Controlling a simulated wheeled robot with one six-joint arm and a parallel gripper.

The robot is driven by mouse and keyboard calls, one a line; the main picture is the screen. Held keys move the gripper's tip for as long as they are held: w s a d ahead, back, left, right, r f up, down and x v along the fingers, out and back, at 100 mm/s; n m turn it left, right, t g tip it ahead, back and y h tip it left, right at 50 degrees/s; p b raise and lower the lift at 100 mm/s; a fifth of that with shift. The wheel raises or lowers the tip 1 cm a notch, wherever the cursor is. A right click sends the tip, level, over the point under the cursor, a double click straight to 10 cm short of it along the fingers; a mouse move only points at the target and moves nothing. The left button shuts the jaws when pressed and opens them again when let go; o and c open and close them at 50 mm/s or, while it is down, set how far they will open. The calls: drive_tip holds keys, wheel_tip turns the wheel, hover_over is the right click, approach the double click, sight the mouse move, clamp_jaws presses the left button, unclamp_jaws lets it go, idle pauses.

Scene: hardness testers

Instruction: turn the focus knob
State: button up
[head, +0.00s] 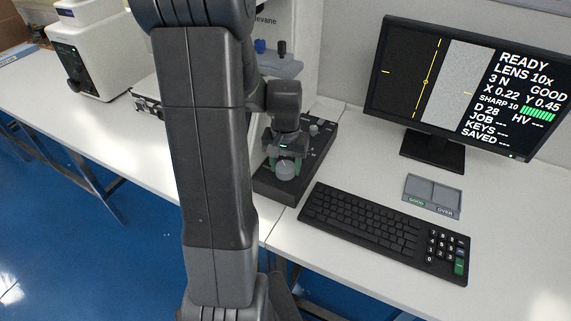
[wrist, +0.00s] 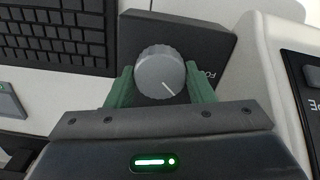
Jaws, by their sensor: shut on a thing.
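The focus knob (wrist: 160,68) is a grey ribbed dial with a white pointer line, on a dark control box (wrist: 205,35) with partly hidden lettering. In the wrist view the line points to the lower right. My gripper (wrist: 158,84) has its two green fingers on either side of the knob, shut on it. In the head view my gripper (head: 285,165) reaches down to the knob (head: 286,170) at the near end of the box (head: 315,140). The monitor (head: 470,85) reads READY, LENS 10x, SHARP 10, GOOD, with a green bar.
A black keyboard (head: 365,228) lies close to the right of the box. A grey two-part tray (head: 433,194) marked GOOD and OVER lies behind the keyboard. A white machine (head: 90,50) stands at the far left. White table (head: 520,240) is clear at the right front.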

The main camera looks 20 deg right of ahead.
sight(286, 166)
idle(0.3)
drive_tip(key=o, duration=1)
wheel_tip(286, 166, up, 14)
drive_tip(key=shift+f, duration=0.1)
